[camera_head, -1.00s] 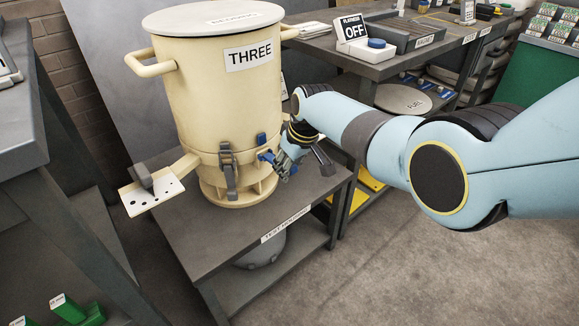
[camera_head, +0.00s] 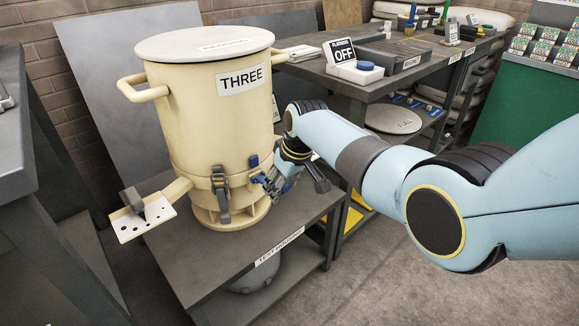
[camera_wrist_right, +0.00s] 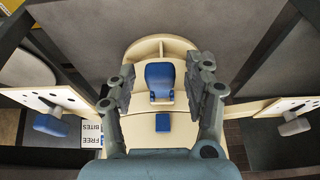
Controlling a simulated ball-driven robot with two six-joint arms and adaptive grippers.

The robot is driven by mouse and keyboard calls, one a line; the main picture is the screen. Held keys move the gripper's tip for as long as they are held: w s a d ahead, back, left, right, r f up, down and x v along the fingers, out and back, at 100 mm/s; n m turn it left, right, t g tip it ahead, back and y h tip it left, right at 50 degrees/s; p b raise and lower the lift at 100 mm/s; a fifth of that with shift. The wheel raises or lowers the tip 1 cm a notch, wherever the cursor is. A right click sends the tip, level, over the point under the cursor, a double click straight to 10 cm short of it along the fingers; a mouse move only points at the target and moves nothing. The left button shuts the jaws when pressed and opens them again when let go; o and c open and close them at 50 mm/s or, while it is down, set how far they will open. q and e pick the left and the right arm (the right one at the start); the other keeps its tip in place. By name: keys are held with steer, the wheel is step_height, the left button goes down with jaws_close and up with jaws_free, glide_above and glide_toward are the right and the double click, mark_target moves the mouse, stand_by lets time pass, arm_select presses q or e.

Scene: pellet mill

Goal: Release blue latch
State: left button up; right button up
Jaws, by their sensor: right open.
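The cream housing (camera_head: 205,125) marked THREE stands on a grey bench. The blue latch (camera_head: 257,178) is low on its right side, with a blue catch (camera_head: 253,161) above it. The right wrist view shows the blue latch lever (camera_wrist_right: 160,76) between the two fingers of my right gripper (camera_wrist_right: 161,80), with visible gaps on both sides. The blue catch also shows there (camera_wrist_right: 162,122). My right gripper (camera_head: 272,186) is open and close beside the latch in the head view, where its fingers partly cover it. My left gripper is not in view.
A grey latch (camera_head: 221,195) is on the housing's front. A drilled plate (camera_head: 143,220) with a grey lever sticks out left; the wrist view also shows a plate with a blue lever (camera_wrist_right: 50,122). A bench with an OFF sign (camera_head: 341,53) stands behind. Open floor lies front right.

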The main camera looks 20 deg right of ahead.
steer(key=v, duration=1)
steer(key=shift+r, duration=0.1)
steer(key=s+d+f+m+g, duration=0.1)
steer(key=s+d+f+g, duration=0.15)
steer(key=s+f, duration=1.2)
steer(key=s+d+f+g, duration=0.1)
steer(key=s+f+g, duration=0.2)
steer(key=s+f, duration=1.15)
steer(key=s+d+f+m+t, duration=0.1)
steer(key=s+f, duration=0.3)
steer(key=s, duration=0.5)
steer(key=s+d+f+h, duration=0.1)
steer(key=s+d+f, duration=0.1)
steer(key=s, duration=0.6)
steer(key=s+d+f+m+t+h, duration=0.1)
steer(key=s+d+f, duration=0.1)
steer(key=s+f, duration=0.3)
steer(key=shift+s+d+f+m+t, duration=0.3)
steer(key=shift+s+f+t, duration=0.1)
steer(key=shift+s, duration=1.9)
